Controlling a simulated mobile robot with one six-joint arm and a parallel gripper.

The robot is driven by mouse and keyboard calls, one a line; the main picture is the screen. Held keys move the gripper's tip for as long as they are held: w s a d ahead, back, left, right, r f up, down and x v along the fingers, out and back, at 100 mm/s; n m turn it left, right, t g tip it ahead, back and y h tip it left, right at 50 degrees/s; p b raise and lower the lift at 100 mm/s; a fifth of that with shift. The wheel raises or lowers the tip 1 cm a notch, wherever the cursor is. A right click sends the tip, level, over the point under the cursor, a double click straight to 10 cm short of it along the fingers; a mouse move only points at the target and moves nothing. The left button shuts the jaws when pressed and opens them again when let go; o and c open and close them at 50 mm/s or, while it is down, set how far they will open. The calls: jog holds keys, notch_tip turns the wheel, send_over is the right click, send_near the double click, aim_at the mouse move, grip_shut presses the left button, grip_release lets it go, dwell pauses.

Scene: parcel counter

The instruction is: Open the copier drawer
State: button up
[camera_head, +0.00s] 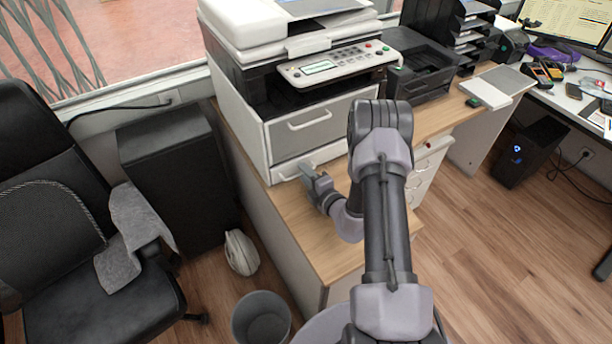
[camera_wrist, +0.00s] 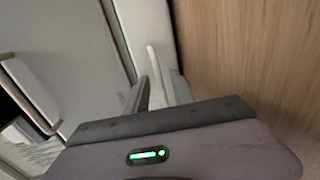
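The copier (camera_head: 240,90) stands on a wooden-topped cabinet. It has a grey upper drawer with a bar handle (camera_head: 310,120) and a narrow white lower drawer with its own handle (camera_head: 292,171). Both drawers look shut. My gripper (camera_head: 308,172) is low in front of the lower drawer, near its handle. In the wrist view my gripper (camera_wrist: 162,90) is open, and the pale lower handle (camera_wrist: 152,62) runs in between its two fingers. I cannot tell whether either finger touches it. The upper drawer's handle (camera_wrist: 30,95) shows at the left of the wrist view.
The wooden cabinet top (camera_head: 290,215) lies close beside my gripper. A black printer (camera_head: 420,75) stands right of the copier. A waste bin (camera_head: 262,318), a black office chair (camera_head: 70,210) and a dark cabinet (camera_head: 170,160) are at the left. Open floor lies at the right.

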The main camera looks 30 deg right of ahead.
jog(key=shift+c, duration=0.2)
grip_shut()
dwell(1.1)
